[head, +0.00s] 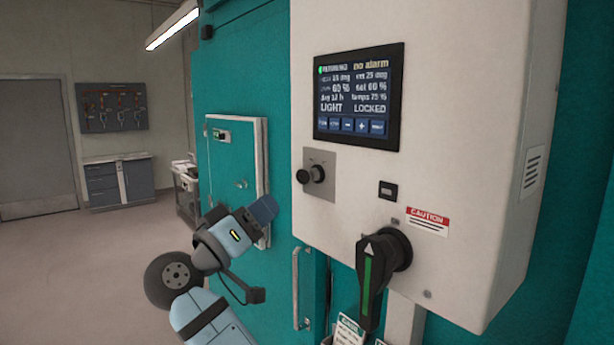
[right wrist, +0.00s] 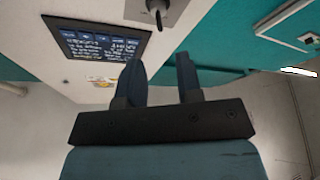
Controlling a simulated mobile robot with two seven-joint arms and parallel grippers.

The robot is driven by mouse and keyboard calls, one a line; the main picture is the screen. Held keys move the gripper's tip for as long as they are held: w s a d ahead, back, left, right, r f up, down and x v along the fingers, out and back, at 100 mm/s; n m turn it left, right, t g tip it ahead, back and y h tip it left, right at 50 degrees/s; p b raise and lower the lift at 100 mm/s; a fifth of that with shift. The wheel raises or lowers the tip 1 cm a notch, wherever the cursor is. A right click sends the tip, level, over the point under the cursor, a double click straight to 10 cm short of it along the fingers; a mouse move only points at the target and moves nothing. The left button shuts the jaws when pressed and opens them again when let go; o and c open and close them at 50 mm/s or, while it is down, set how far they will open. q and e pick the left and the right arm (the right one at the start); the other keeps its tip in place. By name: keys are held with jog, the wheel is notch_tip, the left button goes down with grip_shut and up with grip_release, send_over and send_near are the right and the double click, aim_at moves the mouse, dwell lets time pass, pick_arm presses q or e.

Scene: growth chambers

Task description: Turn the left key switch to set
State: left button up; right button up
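The key switch (head: 311,174) is a black knob on a small grey plate, below and left of the display on the white control box (head: 460,110). It also shows at the top of the right wrist view (right wrist: 158,8), partly cut off by the frame edge. The display (head: 359,97) reads LIGHT and LOCKED. My right gripper (head: 264,209) is left of and a little below the switch in the head view, apart from it. In the wrist view its two dark blue fingers (right wrist: 164,78) stand apart with nothing between them. My left gripper is out of view.
Below the switch sit a small black button (head: 388,190), a caution label (head: 428,220) and a large black rotary handle (head: 376,270). The teal chamber wall has a small hatch door (head: 236,160) and a vertical handle (head: 300,289). Open floor lies to the left.

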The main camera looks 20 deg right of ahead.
aim_at(298, 177)
jog(key=p+x, duration=0.3)
jog(key=x, duration=0.7)
jog(key=shift+r+p, duration=0.2)
jog(key=shift+p, duration=0.2)
jog(key=shift+w+d+r, duration=0.1)
jog(key=shift+w+d, duration=0.15)
jog(key=shift+d, duration=0.3)
